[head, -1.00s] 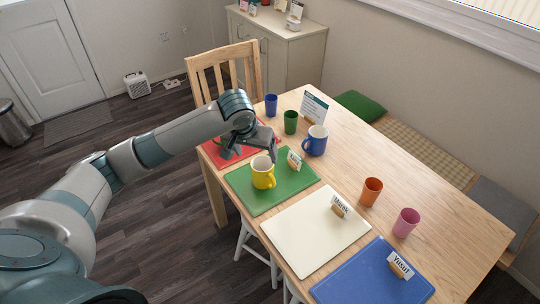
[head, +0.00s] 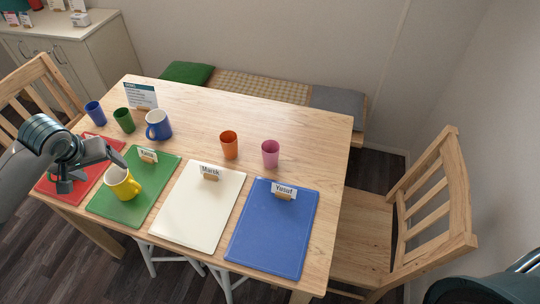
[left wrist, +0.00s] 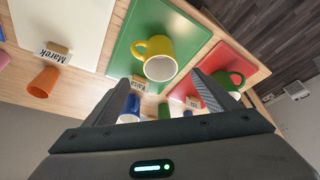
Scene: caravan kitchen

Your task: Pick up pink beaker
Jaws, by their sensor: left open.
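The pink beaker (head: 270,153) stands upright on the bare wood of the table (head: 320,130), behind the blue mat and right of the orange beaker. At the left edge of the left wrist view only a sliver of pink (left wrist: 3,59) shows. My left gripper (head: 93,172) is open and empty above the red and green mats, well left of the pink beaker. Its two fingers also show apart in the left wrist view (left wrist: 165,86). My right gripper is out of view.
The orange beaker (head: 229,145) stands close left of the pink one. A yellow mug (head: 122,183), blue mug (head: 158,126), green beaker (head: 124,120) and blue beaker (head: 95,113) stand further left. Name cards, including Yusuf's (head: 284,190), stand on the mats. A chair (head: 420,210) is at right.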

